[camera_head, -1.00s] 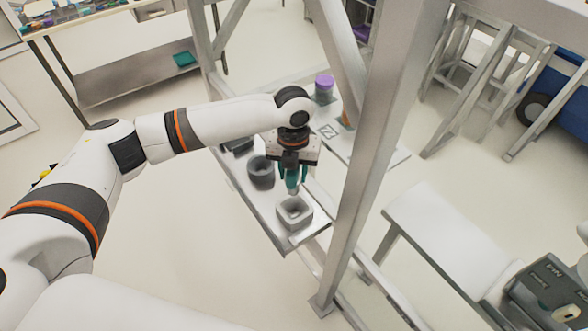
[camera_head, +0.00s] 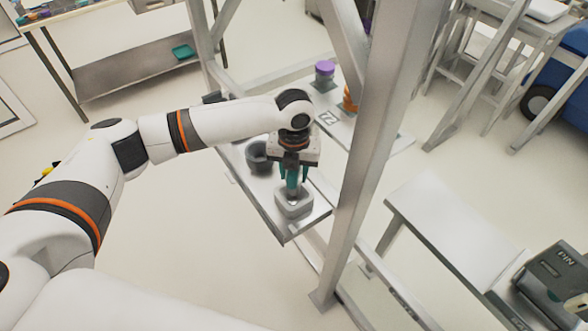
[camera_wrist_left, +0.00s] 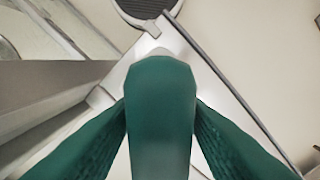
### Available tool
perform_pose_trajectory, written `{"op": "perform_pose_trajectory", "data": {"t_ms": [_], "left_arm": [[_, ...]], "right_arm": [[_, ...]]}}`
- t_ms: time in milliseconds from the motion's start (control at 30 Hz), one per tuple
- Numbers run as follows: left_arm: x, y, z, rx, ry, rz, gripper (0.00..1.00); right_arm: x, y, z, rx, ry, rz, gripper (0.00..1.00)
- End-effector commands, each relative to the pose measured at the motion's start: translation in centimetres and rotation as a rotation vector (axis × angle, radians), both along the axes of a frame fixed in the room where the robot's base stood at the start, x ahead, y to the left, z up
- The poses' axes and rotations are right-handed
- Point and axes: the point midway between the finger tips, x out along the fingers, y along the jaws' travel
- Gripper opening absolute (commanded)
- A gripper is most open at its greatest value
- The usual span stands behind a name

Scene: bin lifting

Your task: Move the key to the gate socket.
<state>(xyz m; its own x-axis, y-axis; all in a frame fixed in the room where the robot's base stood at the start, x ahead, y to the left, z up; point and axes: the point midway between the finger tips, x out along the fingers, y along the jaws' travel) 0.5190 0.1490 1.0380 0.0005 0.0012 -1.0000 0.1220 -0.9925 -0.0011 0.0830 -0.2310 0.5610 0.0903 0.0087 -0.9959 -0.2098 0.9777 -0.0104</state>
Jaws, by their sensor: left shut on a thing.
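My left gripper (camera_head: 294,178) is shut on a teal key (camera_head: 292,181), upright with a grey lower end. The key also fills the middle of the left wrist view (camera_wrist_left: 160,115), between the two teal fingers. A pale grey, square, rounded block, which looks like the gate socket (camera_head: 294,208), sits at the near end of a grey shelf. The key's lower end is at the socket's opening; I cannot tell how far inside it is. My right gripper is not in view.
A dark round cup (camera_head: 258,160) stands on the shelf (camera_head: 283,232) behind the socket. A thick grey post (camera_head: 372,150) rises close to the right. Purple (camera_head: 325,70) and orange (camera_head: 350,98) cylinders stand on a farther plate. A dark box (camera_head: 558,275) is at lower right.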

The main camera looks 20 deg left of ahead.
Motion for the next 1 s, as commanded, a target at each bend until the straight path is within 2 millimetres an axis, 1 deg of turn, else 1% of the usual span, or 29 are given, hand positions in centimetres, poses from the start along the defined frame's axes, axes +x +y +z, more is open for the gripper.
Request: {"op": "perform_pose_trajectory", "data": {"t_ms": [233, 633, 1000], "left_arm": [[0.01, -0.01, 0.04, 0.0, 0.0, 0.0, 0.1], [-0.04, -0.05, -0.57, 0.0, 0.0, 0.0, 0.1], [-0.03, -0.05, -0.61, 0.0, 0.0, 0.0, 0.1]], "right_arm": [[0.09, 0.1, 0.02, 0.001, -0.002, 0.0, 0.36], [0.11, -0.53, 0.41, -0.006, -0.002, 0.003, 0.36], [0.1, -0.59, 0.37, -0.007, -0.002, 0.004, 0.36]]}}
